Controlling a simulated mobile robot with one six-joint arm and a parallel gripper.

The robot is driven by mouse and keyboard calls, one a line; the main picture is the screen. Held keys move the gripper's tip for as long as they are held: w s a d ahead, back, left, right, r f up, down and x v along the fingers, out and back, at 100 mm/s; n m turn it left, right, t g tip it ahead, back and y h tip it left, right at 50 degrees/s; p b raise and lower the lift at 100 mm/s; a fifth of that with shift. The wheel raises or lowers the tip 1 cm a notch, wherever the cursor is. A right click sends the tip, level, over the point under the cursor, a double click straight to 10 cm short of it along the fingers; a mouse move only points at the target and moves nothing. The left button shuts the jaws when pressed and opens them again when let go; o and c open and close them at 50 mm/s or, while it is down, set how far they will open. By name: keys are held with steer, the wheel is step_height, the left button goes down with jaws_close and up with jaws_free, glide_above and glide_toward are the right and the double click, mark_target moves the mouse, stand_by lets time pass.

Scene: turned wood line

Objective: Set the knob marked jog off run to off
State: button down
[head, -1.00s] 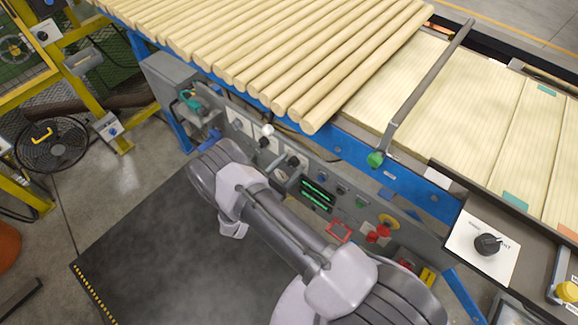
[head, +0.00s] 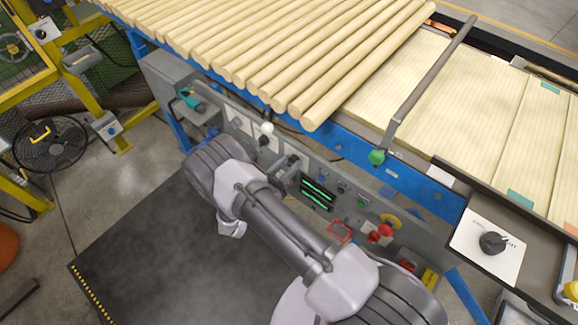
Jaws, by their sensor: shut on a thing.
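The grey control panel (head: 340,183) runs along the front of the line, below the blue rail. On its left part are small knobs on pale plates: one with a white ball (head: 267,128), and a dark knob (head: 293,159) further right. A larger black knob (head: 492,243) sits on a white plate at the lower right. The lettering is too small to read, so I cannot tell which knob is marked jog off run. My arm reaches across to the panel's left part.
Round wooden rods (head: 300,60) lie on the line above the panel, with flat boards (head: 450,95) to the right. A dark mat (head: 130,250) covers the floor; a fan (head: 50,145) stands left.

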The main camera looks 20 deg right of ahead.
steer(key=n+b, duration=0.1)
steer(key=n, duration=0.4)
steer(key=shift+f, duration=0.1)
steer(key=shift+n+b, duration=0.3)
steer(key=shift+n, duration=0.1)
steer(key=c, duration=1)
jaws_free()
steer(key=shift+a, duration=0.1)
steer(key=p+v, duration=0.2)
steer(key=v, duration=1.5)
steer(key=shift+s+a+p, duration=0.1)
steer(key=shift+p, duration=0.25)
